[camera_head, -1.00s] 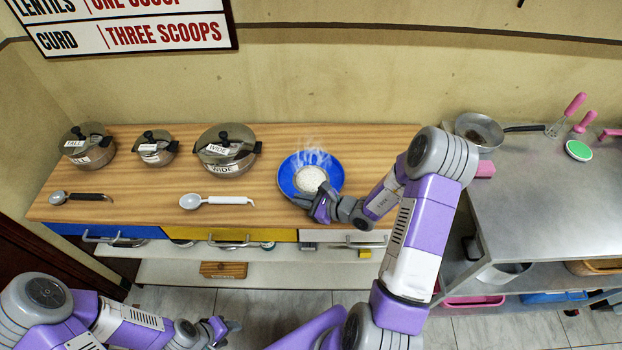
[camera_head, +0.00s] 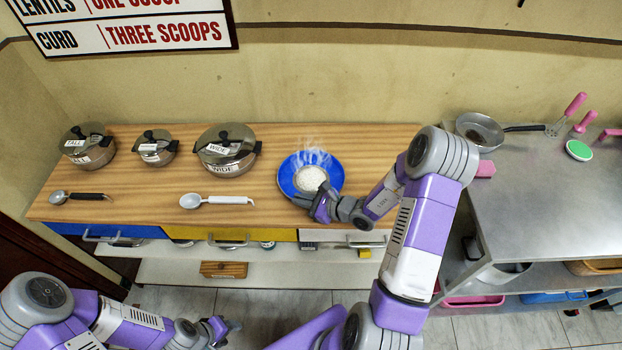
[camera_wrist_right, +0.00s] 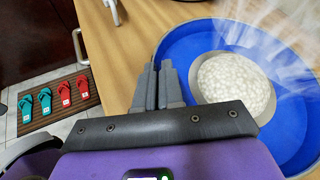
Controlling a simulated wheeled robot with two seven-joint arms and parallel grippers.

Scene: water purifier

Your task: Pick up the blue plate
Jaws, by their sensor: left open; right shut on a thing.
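The blue plate (camera_head: 328,170) sits at the right part of the wooden counter (camera_head: 270,203). A steaming white mound of food (camera_head: 311,178) lies in its middle. My right gripper (camera_head: 318,203) is at the plate's near edge. In the right wrist view the plate (camera_wrist_right: 193,55) fills the right side, and my right gripper (camera_wrist_right: 158,72) is shut on its rim, with the fingers close together. The pinched bit of rim is hidden by the fingers. My left gripper (camera_head: 222,328) is open and empty, low in front of the counter and far from the plate.
Three lidded pots, including a wide one (camera_head: 227,150), stand along the back. A white-handled scoop (camera_head: 215,201) and a black-handled scoop (camera_head: 80,197) lie in front. A metal table (camera_head: 540,200) with a frying pan (camera_head: 480,132) stands to the right.

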